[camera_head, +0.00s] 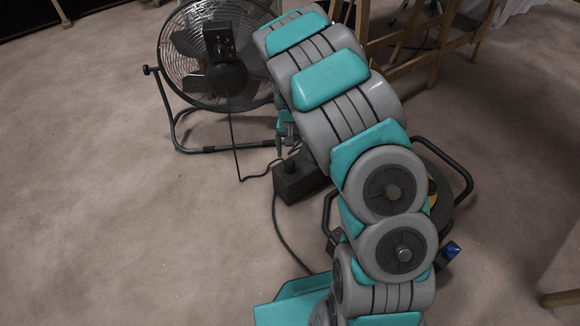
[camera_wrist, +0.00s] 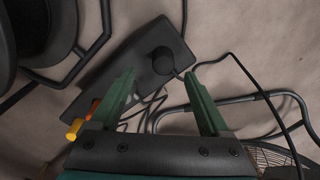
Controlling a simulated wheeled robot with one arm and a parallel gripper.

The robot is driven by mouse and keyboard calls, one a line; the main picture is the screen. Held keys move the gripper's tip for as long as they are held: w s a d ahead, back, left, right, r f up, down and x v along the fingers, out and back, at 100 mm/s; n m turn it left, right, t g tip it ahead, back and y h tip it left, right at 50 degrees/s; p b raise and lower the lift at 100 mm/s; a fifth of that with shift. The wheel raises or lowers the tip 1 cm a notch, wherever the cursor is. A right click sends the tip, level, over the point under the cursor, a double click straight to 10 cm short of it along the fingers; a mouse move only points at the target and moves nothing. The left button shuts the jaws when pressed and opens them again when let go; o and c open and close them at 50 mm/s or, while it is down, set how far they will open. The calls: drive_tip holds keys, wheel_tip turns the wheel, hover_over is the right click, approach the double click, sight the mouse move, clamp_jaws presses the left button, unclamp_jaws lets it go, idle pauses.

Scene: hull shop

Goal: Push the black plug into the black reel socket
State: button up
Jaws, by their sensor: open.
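The black plug (camera_head: 290,165) stands upright on top of the black reel socket (camera_head: 300,187), a dark box on the floor. In the wrist view the plug (camera_wrist: 163,60) is a round black body near one end of the socket box (camera_wrist: 120,66), with a thin cord leaving to the right. I cannot tell how deep it sits. My gripper (camera_wrist: 160,76) is open. Its two green fingers are spread on either side, with the plug just beyond the gap between the tips. In the head view my arm hides part of the socket, and the gripper shows only partly, just above the plug.
A floor fan (camera_head: 215,60) stands behind, its cord running to the plug. The cable reel (camera_head: 440,190) with its tubular frame is partly behind my arm. Wooden legs (camera_head: 430,50) stand at the back. Yellow and orange parts (camera_wrist: 75,129) show near the left finger. Floor at left is clear.

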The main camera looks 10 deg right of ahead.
sight(290, 162)
drive_tip(key=shift+f, duration=0.3)
drive_tip(key=shift+a+f+b, duration=0.15)
drive_tip(key=shift+f+b, duration=0.1)
drive_tip(key=shift+f, duration=1.05)
drive_tip(key=shift+a+f+b, duration=0.1)
drive_tip(key=shift+f+b, duration=0.15)
drive_tip(key=shift+f, duration=1.05)
clamp_jaws()
